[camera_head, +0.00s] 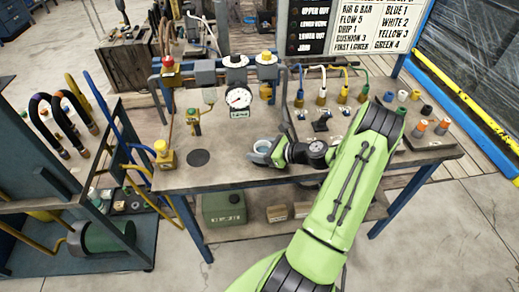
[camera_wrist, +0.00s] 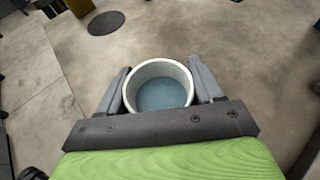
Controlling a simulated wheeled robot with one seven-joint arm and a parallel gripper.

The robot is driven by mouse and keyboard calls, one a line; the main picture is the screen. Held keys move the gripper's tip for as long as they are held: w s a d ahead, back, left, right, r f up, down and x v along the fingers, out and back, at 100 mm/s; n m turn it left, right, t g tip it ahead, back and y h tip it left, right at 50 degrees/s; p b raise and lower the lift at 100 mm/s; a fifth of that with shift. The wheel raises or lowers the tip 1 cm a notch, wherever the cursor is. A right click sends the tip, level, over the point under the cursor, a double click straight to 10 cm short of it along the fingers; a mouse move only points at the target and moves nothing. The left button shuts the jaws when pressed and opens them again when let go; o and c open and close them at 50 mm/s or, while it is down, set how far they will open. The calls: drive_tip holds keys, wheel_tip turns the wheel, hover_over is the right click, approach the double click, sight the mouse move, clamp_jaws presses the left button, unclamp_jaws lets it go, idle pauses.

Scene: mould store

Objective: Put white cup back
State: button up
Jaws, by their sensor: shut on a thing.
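My gripper (camera_head: 264,159) is over the front part of the workbench (camera_head: 225,178), at the end of my green arm. It is shut on the white cup (camera_head: 263,146). In the wrist view the cup (camera_wrist: 160,64) sits between the two grey fingers of my gripper (camera_wrist: 160,84), upright with its open rim toward the camera and a bluish inside. A dark round spot (camera_head: 198,157) lies on the bench to the left of the cup; it also shows in the wrist view (camera_wrist: 106,22). I cannot tell whether the cup touches the bench.
A pressure gauge (camera_head: 239,98) and piping stand behind the cup. A yellow-topped block (camera_head: 163,153) is at the bench's left edge. Hose fittings (camera_head: 321,98) and a board with coloured plugs (camera_head: 415,125) are on the right.

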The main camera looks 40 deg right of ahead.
drive_tip(key=o, duration=1.1)
drive_tip(key=shift+f, duration=0.15)
drive_tip(key=shift+s+d+r, duration=0.1)
drive_tip(key=shift+s+r, duration=0.05)
drive_tip(key=shift+r, duration=0.1)
drive_tip(key=p+v, duration=0.1)
drive_tip(key=v, duration=1)
drive_tip(key=shift+s+r+p, duration=0.15)
drive_tip(key=shift+s+p, duration=0.1)
drive_tip(key=shift+p, duration=0.15)
drive_tip(key=w+a+r+n+g, duration=0.2)
drive_tip(key=a+r+n+g, duration=0.2)
drive_tip(key=a+n, duration=0.45)
drive_tip(key=w+a+r+n+g, duration=0.2)
drive_tip(key=a+r+n+g, duration=0.25)
drive_tip(key=a+n, duration=0.4)
drive_tip(key=s+a+r+n+h, duration=0.1)
drive_tip(key=s+a+r+n, duration=0.2)
drive_tip(key=s+a+n, duration=0.1)
drive_tip(key=s+a+r+n+t+h, duration=0.1)
drive_tip(key=s+a+r+n+h, duration=0.1)
drive_tip(key=s+a+r+n, duration=0.1)
drive_tip(key=s+a+r+n+h, duration=0.1)
drive_tip(key=s+a+r+n, duration=0.3)
drive_tip(key=s+n, duration=0.3)
drive_tip(key=shift+s+a+n+t, duration=0.2)
drive_tip(key=shift+a+n+t, duration=0.1)
drive_tip(key=shift+a, duration=0.25)
